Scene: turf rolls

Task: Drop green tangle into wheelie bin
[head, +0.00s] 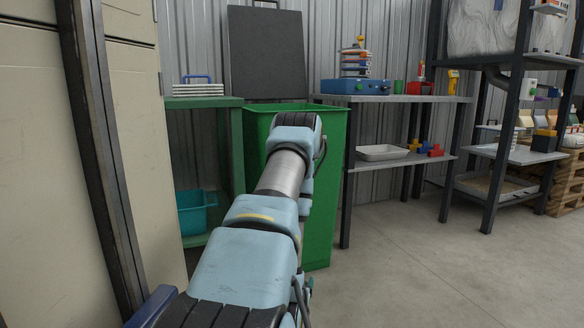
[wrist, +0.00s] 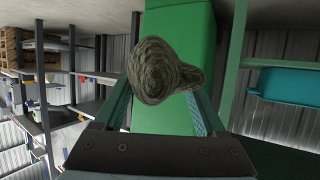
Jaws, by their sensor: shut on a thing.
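The green tangle (wrist: 160,70) is a grey-green, coiled lump in the wrist view. My gripper (wrist: 165,92) is shut on it, with one finger at each side. The wheelie bin (head: 322,205) is tall and green, and its top is open in the head view. My arm reaches toward the bin and covers part of its rim and front. My gripper and the tangle are hidden behind the arm in the head view. In the wrist view, the green bin (wrist: 190,22) shows behind the tangle. I cannot tell whether the tangle is over the opening.
A dark grey panel (head: 267,52) stands upright behind the bin. A green bench (head: 212,102) with a teal tub (head: 195,212) is left of it. A shelf (head: 390,98) with a blue box (head: 355,87) is close on the right. Floor (head: 420,260) at front right is clear.

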